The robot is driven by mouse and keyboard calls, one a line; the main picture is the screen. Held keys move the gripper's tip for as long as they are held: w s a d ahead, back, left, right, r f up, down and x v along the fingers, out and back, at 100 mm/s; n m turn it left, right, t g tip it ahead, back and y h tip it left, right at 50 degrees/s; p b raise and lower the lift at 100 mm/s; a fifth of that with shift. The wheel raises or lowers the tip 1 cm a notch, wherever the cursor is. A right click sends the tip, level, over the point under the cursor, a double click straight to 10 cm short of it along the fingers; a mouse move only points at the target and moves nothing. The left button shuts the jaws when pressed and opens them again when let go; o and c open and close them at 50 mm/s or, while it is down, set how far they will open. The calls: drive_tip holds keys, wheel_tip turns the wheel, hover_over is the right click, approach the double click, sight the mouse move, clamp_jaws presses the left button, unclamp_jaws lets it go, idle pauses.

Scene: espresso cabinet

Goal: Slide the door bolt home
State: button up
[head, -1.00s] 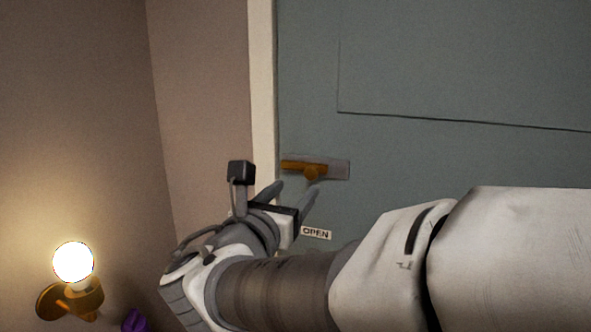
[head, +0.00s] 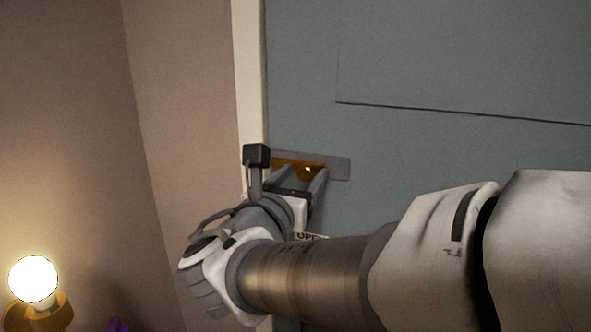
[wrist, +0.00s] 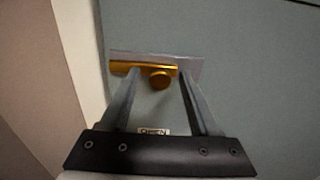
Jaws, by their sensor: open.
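The brass door bolt (head: 300,165) sits on a grey metal plate (head: 338,168) on the blue-grey door (head: 420,60), close to the pale door frame. In the wrist view the bolt's bar (wrist: 128,67) lies level across the plate, and its round knob (wrist: 160,79) hangs below the bar. My gripper (head: 305,171) is open, its fingertips at the bolt. In the wrist view the fingers (wrist: 160,72) stand on either side of the knob, with a gap to it on both sides. The head view partly hides the bolt behind the gripper.
A small OPEN sign (head: 311,237) is on the door below the bolt, partly covered by my gripper. The pale door frame (head: 250,80) runs up left of the door. A lit globe lamp (head: 33,279) is at the lower left, with a purple object (head: 117,325) beside it.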

drive_tip(key=shift+w+d, duration=0.1)
drive_tip(key=shift+w, duration=0.2)
clamp_jaws()
idle(1.4)
